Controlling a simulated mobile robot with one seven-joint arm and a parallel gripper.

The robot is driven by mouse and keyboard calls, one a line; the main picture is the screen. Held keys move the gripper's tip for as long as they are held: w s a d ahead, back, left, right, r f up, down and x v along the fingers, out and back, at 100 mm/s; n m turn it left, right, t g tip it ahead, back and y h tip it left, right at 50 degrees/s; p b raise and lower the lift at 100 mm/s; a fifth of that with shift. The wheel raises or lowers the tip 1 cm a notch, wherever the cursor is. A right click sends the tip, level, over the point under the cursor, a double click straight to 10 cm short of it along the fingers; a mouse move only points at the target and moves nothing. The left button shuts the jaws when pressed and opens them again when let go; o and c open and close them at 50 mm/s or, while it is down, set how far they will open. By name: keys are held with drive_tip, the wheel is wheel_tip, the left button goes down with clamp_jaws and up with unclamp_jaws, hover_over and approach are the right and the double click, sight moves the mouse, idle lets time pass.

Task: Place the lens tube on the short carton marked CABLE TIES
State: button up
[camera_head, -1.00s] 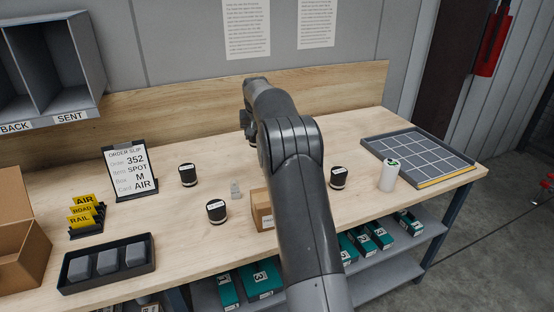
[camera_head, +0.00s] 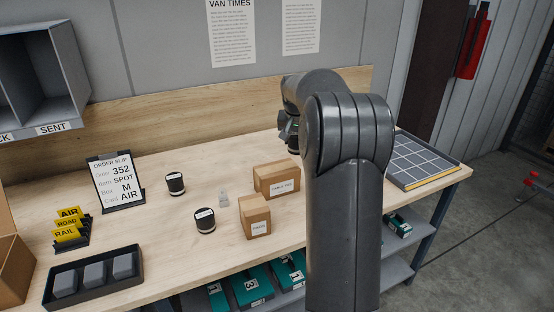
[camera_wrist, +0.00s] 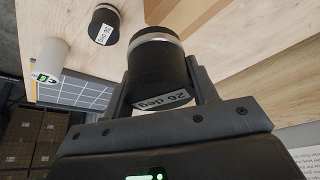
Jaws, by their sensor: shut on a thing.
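My gripper (camera_wrist: 160,85) is shut on a black lens tube (camera_wrist: 157,62) with a silver band and a white label that seems to read 26 deg. In the head view my gripper (camera_head: 290,132) is above the bench, just behind and above the carton marked CABLE TIES (camera_head: 277,180), and my arm hides part of it. The held tube is hard to make out there. The carton is brown, low and wide, and its visible top is bare. A brown carton surface (camera_wrist: 178,10) shows beyond the tube in the wrist view, apart from it.
A second brown carton (camera_head: 255,215) stands just in front. Black tubes (camera_head: 175,184) and (camera_head: 204,220) and a small grey piece (camera_head: 223,198) stand left. Another black tube (camera_wrist: 103,24) and a white cylinder (camera_wrist: 50,58) show in the wrist view. A gridded tray (camera_head: 425,160) lies right.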

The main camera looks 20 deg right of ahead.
drive_tip(key=w+a+f, duration=0.4)
drive_tip(key=w, duration=0.1)
drive_tip(key=shift+w+a, duration=0.1)
drive_tip(key=shift+a, duration=0.2)
drive_tip(key=shift+f, duration=2.05)
drive_tip(key=shift+f, duration=0.1)
drive_tip(key=o, duration=1.2)
drive_tip(key=shift+f, duration=0.1)
drive_tip(key=shift+c, duration=0.2)
